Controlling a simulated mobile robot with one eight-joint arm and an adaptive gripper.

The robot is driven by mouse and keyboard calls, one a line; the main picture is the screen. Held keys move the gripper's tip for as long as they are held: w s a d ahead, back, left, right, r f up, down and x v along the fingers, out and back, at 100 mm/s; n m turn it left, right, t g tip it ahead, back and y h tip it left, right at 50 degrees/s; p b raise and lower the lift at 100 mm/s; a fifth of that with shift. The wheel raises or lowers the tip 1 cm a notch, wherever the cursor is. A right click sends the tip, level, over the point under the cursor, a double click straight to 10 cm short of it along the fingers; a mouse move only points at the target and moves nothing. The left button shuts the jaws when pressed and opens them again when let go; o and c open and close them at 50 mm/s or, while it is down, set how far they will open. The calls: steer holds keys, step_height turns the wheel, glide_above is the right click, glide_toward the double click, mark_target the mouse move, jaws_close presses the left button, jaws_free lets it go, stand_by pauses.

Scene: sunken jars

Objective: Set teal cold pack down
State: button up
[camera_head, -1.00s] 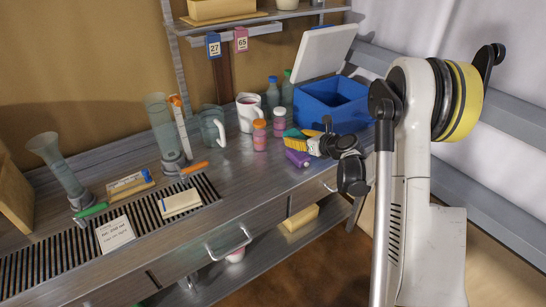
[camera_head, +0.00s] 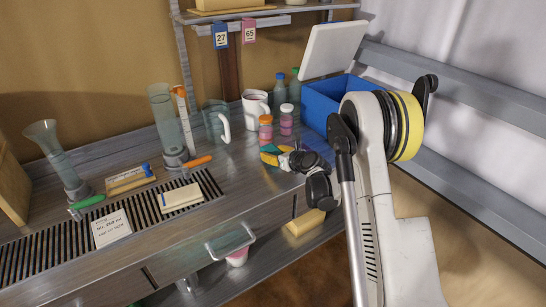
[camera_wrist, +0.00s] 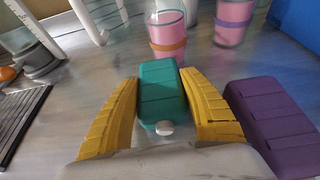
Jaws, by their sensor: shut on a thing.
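The teal cold pack (camera_wrist: 163,95) is a small ridged block with a pale round cap at its near end. It sits between the two yellow fingers of my gripper (camera_wrist: 163,112) in the wrist view. In the head view my gripper (camera_head: 270,155) is shut on it above or at the metal bench top (camera_head: 235,165), in front of the jars; only a bit of teal (camera_head: 271,149) shows. I cannot tell whether the pack touches the bench. A purple pack (camera_wrist: 272,125) lies just right of my right finger in the wrist view.
A white mug (camera_head: 255,107), a glass jug (camera_head: 214,122) and an open blue box (camera_head: 322,95) are nearby. A slotted grate (camera_head: 155,210) lies left; bare bench lies between.

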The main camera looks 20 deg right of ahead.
steer(key=shift+r, duration=0.15)
steer(key=o, duration=1.3)
